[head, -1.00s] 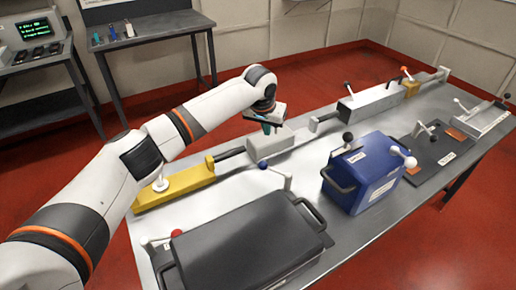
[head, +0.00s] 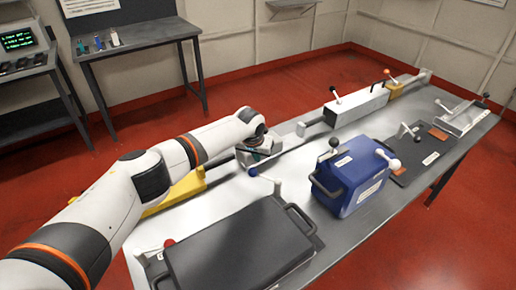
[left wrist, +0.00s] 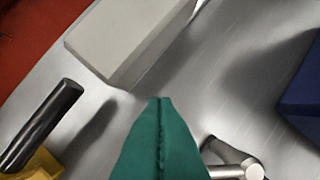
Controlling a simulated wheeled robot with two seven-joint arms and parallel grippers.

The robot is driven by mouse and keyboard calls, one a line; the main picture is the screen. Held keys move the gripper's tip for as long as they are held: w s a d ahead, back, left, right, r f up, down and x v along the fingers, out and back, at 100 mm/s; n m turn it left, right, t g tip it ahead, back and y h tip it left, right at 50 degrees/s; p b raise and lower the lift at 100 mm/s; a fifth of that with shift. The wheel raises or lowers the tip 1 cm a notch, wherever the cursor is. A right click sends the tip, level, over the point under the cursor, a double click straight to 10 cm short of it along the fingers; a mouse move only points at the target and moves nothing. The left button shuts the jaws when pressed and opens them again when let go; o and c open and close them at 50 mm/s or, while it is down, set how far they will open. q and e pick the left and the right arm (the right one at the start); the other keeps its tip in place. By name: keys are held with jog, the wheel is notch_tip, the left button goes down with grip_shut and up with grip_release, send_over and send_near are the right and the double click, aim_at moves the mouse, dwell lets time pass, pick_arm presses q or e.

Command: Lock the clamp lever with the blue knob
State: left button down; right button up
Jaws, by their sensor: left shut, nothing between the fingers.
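The clamp lever (head: 273,182) stands behind the black case, a pale metal arm with a blue knob (head: 253,172) at its upper left end. My left gripper (head: 258,156) is just behind and above the blue knob, apart from it as far as I can tell. Its teal fingers (left wrist: 160,102) are shut and empty in the left wrist view, pointing down toward the bare metal table. A grey metal lever part (left wrist: 232,160) shows right of the fingers there; the blue knob is not visible in that view. My right gripper is not in view.
A pale grey block (left wrist: 112,38) lies near the fingertips, with a black bar (left wrist: 42,122) and a yellow part at left. The black case (head: 235,250) and blue case (head: 350,185) stand on the metal table (head: 420,180), with bare metal between them.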

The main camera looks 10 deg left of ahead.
aim_at(252, 172)
pick_arm(q)
jog(key=shift+s+a+f+p, duration=0.15)
jog(key=shift+s+p, duration=0.15)
jog(key=shift+s, duration=0.3)
jog(key=shift+s+d+f+p, duration=0.1)
jog(key=shift+s+p, duration=0.2)
jog(key=shift+s, duration=0.3)
